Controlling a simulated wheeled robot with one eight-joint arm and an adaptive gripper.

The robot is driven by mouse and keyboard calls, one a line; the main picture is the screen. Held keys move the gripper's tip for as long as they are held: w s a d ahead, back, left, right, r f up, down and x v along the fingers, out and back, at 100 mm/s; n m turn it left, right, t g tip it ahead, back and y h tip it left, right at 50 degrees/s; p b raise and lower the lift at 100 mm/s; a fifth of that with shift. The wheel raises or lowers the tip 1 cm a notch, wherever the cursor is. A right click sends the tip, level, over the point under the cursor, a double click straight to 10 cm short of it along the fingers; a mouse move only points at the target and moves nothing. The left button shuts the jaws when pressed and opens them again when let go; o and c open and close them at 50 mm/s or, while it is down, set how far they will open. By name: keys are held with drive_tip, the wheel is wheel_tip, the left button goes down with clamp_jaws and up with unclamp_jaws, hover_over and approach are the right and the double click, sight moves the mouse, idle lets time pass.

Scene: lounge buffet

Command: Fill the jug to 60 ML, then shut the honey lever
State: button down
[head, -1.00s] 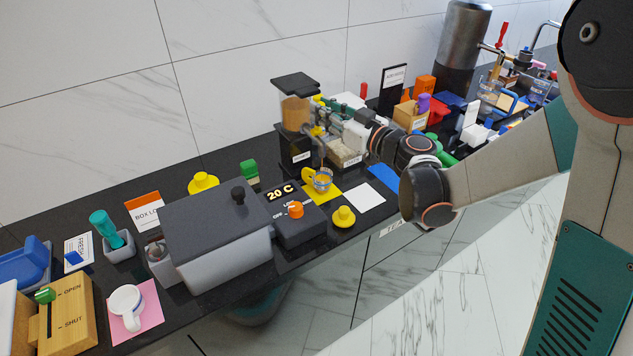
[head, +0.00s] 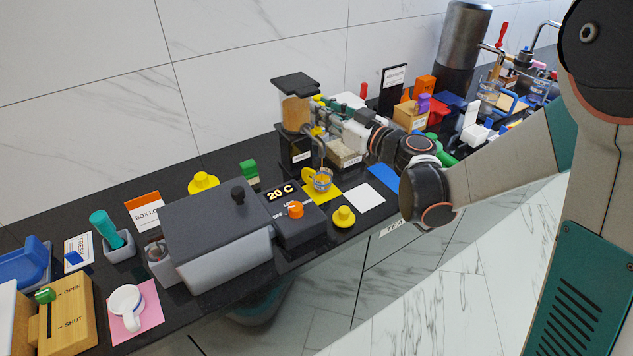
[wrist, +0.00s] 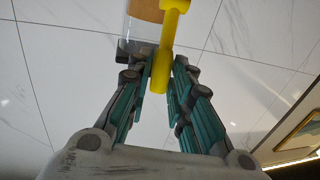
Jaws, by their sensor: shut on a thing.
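The honey dispenser (head: 295,112) stands near the wall, with a dark lid, amber contents and a black base. My gripper (head: 325,112) is at its right side. In the wrist view my gripper (wrist: 162,85) is shut on the yellow honey lever (wrist: 163,60), between both fingers. The small clear jug (head: 322,182), with a yellow handle on its left, stands under the spout on a yellow mat (head: 334,196). A thin line runs from the spout down to the jug. Amber shows in the jug; its level against any mark is too small to read.
A dark control box (head: 292,225) reading 20 C and a grey lidded box (head: 218,240) stand left of the jug. A yellow knobbed piece (head: 343,217) and a white mat (head: 364,197) are near the front edge. Crowded items stand beyond my arm on the right.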

idle(0.4)
drive_tip(key=shift+w+a+r, duration=0.3)
drive_tip(key=shift+w+a, duration=0.1)
drive_tip(key=shift+w, duration=0.2)
drive_tip(key=c, duration=1.9)
unclamp_jaws()
drive_tip(key=shift+w+a, duration=0.1)
drive_tip(key=shift+w, duration=0.1)
drive_tip(key=o, duration=0.5)
drive_tip(key=shift+c, duration=0.2)
drive_tip(key=v, duration=1.2)
drive_tip(key=shift+s, duration=0.1)
